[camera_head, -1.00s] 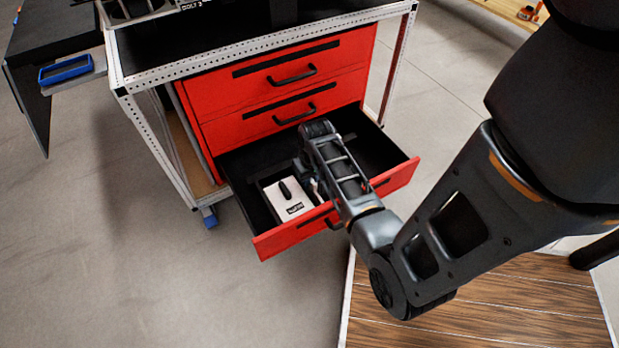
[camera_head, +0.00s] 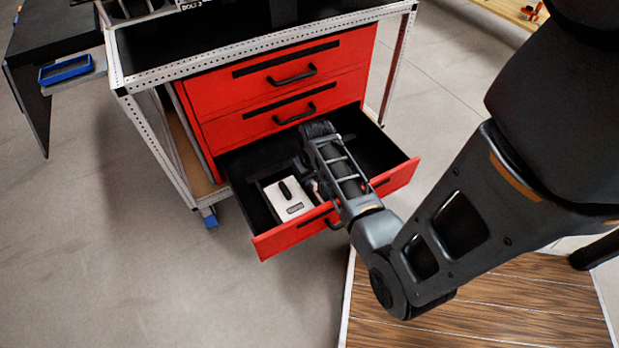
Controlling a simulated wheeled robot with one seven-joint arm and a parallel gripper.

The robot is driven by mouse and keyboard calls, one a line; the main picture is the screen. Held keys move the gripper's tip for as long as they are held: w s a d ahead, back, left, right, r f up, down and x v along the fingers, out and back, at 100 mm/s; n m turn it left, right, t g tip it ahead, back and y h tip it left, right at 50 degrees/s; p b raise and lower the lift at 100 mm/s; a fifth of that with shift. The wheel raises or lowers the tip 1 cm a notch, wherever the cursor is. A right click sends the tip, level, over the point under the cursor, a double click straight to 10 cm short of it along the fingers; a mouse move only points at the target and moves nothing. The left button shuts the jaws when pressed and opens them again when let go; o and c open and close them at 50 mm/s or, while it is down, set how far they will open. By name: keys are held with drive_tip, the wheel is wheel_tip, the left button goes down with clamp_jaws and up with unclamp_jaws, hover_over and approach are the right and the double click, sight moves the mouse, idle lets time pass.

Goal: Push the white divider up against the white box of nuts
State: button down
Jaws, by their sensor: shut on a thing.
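The white box (camera_head: 283,205) with a black grip on its lid and a dark label sits at the left of the open bottom drawer (camera_head: 272,242). My gripper (camera_head: 312,187) reaches down into the drawer just right of the box. Its fingers are mostly hidden behind my own arm. They are shut on a thin pale piece, likely the white divider, of which only a sliver shows beside the box. I cannot tell whether the divider touches the box.
The red cabinet (camera_head: 225,95) stands under a cart with a perforated metal frame. Two closed drawers with black handles are above the open one. The drawer's right part (camera_head: 370,150) looks empty. A blue tray (camera_head: 66,70) lies at the far left.

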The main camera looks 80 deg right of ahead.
drive_tip(key=shift+w+a, duration=0.1)
drive_tip(key=shift+w+a+p, duration=0.3)
drive_tip(key=shift+w+a, duration=0.3)
drive_tip(key=shift+w, duration=0.1)
drive_tip(key=c, duration=1)
unclamp_jaws()
drive_tip(key=shift+o, duration=0.2)
wheel_tip(320, 180, up, 8)
drive_tip(key=p, duration=0.4)
drive_tip(key=shift+s+a+f, duration=0.15)
drive_tip(key=shift+s+a, duration=0.25)
drive_tip(key=shift+a, duration=0.1)
